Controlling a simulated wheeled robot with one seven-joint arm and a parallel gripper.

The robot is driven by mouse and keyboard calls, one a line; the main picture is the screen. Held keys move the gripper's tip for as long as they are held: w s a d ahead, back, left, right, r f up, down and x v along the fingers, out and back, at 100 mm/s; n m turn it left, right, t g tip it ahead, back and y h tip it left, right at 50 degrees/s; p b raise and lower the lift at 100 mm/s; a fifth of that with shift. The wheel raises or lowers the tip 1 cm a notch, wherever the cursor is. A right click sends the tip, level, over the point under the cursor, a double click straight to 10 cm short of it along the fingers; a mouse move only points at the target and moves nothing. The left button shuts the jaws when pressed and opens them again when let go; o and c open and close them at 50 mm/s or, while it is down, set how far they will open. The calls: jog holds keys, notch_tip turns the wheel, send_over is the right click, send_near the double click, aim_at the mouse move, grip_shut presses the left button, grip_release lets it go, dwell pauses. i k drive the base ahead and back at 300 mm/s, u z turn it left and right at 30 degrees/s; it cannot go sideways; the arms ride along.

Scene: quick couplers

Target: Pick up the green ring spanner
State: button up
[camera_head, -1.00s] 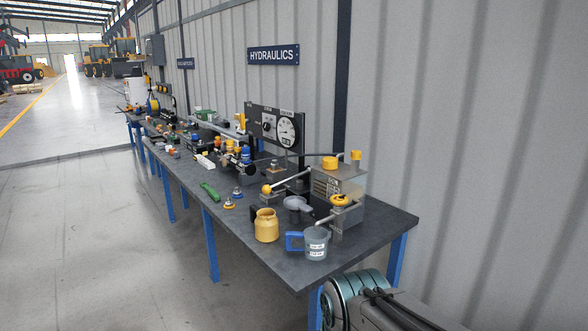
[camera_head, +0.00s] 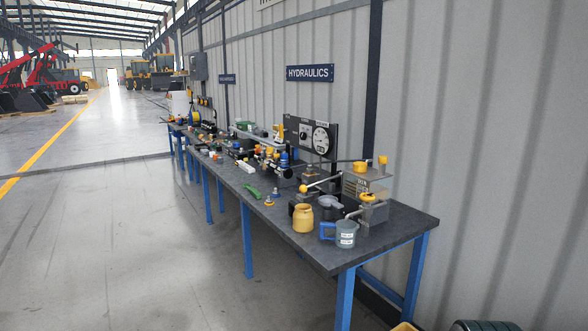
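The green ring spanner (camera_head: 254,192) appears to be the slim green tool lying near the front edge of the long workbench (camera_head: 413,227). It lies left of two small fittings with yellow bases (camera_head: 269,201). Its ring ends are too small to make out. My gripper is not in view, and nothing is seen touching the spanner.
A yellow jar (camera_head: 303,218) and a grey mug with a blue handle (camera_head: 345,233) stand near the bench's front edge. A pump unit (camera_head: 368,185) and a gauge panel (camera_head: 321,138) stand behind. The floor (camera_head: 150,250) left of the bench is clear.

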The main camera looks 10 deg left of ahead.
aim_at(252, 191)
jog(key=u, duration=0.4)
jog(key=i, duration=1.25)
